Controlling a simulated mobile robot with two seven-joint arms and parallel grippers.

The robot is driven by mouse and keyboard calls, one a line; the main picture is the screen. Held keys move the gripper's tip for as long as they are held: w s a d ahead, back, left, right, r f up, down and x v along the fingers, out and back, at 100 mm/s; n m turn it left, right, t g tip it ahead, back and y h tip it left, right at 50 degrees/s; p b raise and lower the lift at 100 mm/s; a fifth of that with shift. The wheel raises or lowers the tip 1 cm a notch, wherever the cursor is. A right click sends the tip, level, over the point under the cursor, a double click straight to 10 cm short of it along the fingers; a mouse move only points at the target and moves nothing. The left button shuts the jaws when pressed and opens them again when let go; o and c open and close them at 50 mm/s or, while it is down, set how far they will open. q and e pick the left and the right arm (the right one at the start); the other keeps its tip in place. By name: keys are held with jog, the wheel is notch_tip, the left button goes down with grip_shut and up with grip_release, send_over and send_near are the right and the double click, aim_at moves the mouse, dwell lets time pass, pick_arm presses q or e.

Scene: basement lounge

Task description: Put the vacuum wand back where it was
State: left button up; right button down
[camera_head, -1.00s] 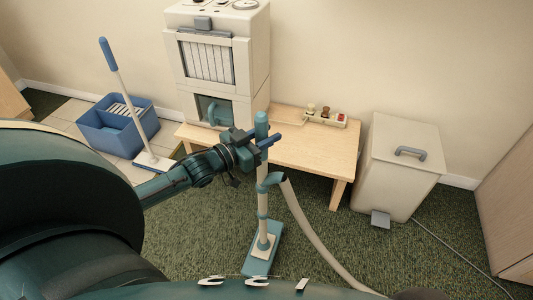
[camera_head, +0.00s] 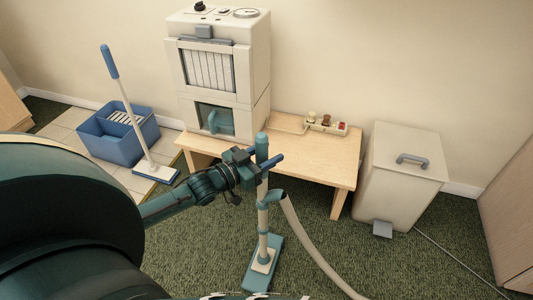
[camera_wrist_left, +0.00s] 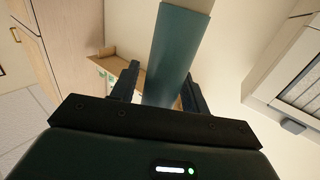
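The vacuum wand stands upright in the head view, with a teal upper grip (camera_head: 262,148), a pale tube (camera_head: 263,218) and a teal floor head (camera_head: 262,268) on or just above the green carpet; I cannot tell which. A pale hose (camera_head: 305,245) runs from it to the lower right. My left gripper (camera_head: 266,161) is at the upper part of the wand, its fingers on either side and seemingly shut on it. In the left wrist view the teal grip (camera_wrist_left: 173,60) stands between the two dark fingers. My right gripper is not in view.
Behind the wand is a low wooden table (camera_head: 310,165) with a small white tray of knobs (camera_head: 328,125). A cream cabinet machine (camera_head: 215,75) stands left of it, a pedal bin (camera_head: 400,175) right. A blue bucket (camera_head: 115,135) and mop (camera_head: 130,110) are at left.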

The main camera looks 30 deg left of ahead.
pick_arm(q)
jog(key=shift+o, duration=0.4)
jog(key=shift+r, duration=0.1)
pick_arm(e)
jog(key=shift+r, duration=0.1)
pick_arm(q)
jog(key=shift+s+a, duration=0.1)
jog(key=shift+s, duration=0.1)
jog(key=p+v, duration=0.3)
jog(key=v, duration=0.9)
jog(key=s+d+r+g, duration=0.1)
jog(key=s+d, duration=0.2)
jog(key=d, duration=0.3)
jog(key=s+d+r+g+y, duration=0.1)
jog(key=s+d+r, duration=0.1)
jog(key=d, duration=0.5)
jog(key=s+d+r+g, duration=0.1)
jog(key=s+d, duration=0.2)
jog(key=d, duration=0.4)
jog(key=shift+s+r+n, duration=0.4)
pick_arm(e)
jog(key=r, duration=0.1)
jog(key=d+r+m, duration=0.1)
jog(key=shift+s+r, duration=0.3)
pick_arm(q)
jog(key=shift+d, duration=0.1)
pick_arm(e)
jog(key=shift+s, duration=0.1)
